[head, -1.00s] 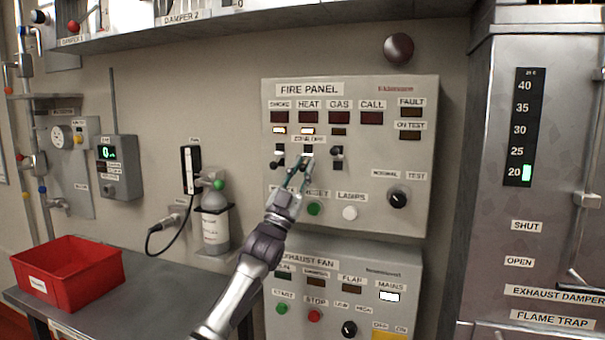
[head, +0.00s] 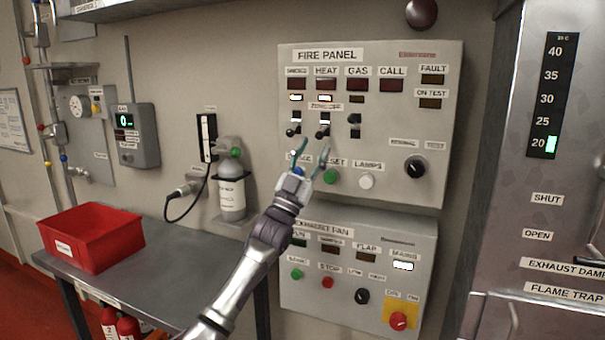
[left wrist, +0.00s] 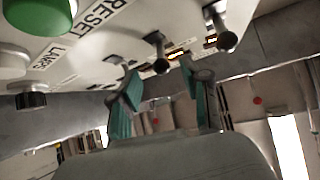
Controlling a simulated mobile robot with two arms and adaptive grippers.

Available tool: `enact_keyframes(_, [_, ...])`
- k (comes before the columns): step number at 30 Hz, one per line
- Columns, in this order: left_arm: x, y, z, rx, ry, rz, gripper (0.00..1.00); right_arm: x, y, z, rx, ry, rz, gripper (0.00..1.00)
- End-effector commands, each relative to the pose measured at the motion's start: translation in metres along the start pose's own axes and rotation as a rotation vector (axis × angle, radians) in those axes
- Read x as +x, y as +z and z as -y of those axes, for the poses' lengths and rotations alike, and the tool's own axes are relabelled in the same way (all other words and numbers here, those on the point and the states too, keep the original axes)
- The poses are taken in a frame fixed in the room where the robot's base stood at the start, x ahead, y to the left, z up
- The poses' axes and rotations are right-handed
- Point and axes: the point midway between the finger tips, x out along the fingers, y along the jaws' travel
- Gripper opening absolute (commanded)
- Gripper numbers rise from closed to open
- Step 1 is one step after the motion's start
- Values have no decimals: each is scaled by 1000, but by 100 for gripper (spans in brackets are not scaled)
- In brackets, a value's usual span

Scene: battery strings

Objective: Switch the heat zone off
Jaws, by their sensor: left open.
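The heat zone switch (head: 323,131) is the middle of three small levers in the zone-off row of the fire panel (head: 400,130). Its lever points down, and the small lamp (head: 325,98) above it is lit. The smoke switch (head: 293,131) to its left also points down, with its lamp lit. The gas switch (head: 354,125) looks different, with its lamp dark. My left gripper (head: 314,149) is open and empty, its fingertips just below the heat switch, apparently apart from it. In the left wrist view, two ball-ended levers (left wrist: 160,64) show beyond the open fingers (left wrist: 165,98).
Below the switches are a green reset button (head: 330,176), a white lamps button (head: 366,181) and a black selector knob (head: 415,167). The exhaust fan panel (head: 345,285) is underneath. A red bin (head: 92,236) stands on the bench at left.

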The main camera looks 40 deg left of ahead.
Motion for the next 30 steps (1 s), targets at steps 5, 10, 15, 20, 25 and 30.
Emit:
enact_keyframes(5, [-41, 1, -1, 0, 2, 4, 47, 0, 0, 0, 0, 0, 0, 40])
enact_keyframes(10, [-67, 0, 0, 0, 1, 1, 47, 0, 0, 0, 0, 0, 0, 40])
enact_keyframes(15, [-79, 0, 0, 1, 1, 1, 47, 0, 0, 0, 0, 0, 0, 40])
enact_keyframes(20, [-80, 0, 0, 1, 0, 0, 47, 0, 0, 0, 0, 0, 0, 40])
enact_keyframes(25, [-80, 0, 0, 0, 0, 0, 47, 0, 0, 0, 0, 0, 0, 40])
enact_keyframes(30, [-80, 0, 0, 0, 0, 0, 47, 0, 0, 0, 0, 0, 0, 40])
